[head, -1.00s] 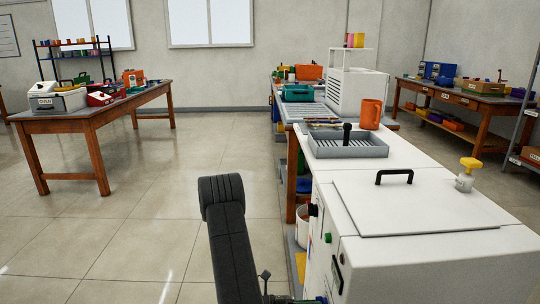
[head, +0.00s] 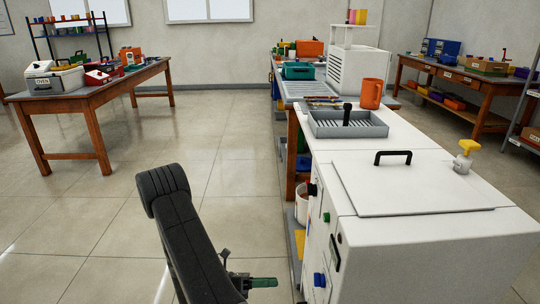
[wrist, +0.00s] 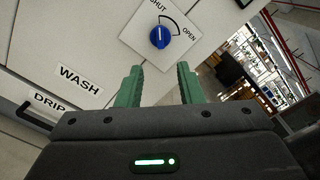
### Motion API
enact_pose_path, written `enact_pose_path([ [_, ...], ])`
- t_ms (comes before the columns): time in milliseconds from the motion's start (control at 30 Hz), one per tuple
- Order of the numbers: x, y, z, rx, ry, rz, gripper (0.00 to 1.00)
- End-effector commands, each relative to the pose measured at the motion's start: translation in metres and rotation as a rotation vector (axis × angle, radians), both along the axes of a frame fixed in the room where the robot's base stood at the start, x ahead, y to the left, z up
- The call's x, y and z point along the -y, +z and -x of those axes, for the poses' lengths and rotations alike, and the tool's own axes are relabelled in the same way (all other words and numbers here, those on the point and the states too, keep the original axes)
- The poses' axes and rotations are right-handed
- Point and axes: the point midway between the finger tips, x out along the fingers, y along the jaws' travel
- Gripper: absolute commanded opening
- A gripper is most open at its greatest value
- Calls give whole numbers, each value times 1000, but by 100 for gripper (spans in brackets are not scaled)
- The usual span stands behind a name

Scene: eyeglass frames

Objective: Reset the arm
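My arm (head: 180,220) reaches up from the bottom of the head view, left of the white machine (head: 425,190). My gripper (wrist: 160,72) shows in the wrist view with two green fingers apart and nothing between them. In the head view only a green part of the gripper (head: 262,282) shows, low and close to the machine's side. A blue knob (wrist: 160,37) sits on a plate marked SHUT and OPEN, just beyond the fingertips and apart from them. It also shows in the head view (head: 319,280).
A lidded top with a black handle (head: 393,157), a yellow-topped valve (head: 464,157), a grey tray (head: 347,130) and an orange mug (head: 371,93) are on the right-hand run. A wooden table (head: 95,100) stands at the left. Tiled floor is clear between.

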Motion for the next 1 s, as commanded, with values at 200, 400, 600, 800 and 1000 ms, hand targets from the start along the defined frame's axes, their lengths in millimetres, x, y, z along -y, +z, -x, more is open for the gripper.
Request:
enact_pose_path([
  [200,1,-1,0,-1,-6,1,34],
  [400,33,-1,-1,-1,-5,1,34],
  [600,64,-1,-2,0,-6,0,34],
  [800,92,-1,-2,0,-5,1,34],
  [1000,119,-1,-3,0,-6,0,34],
])
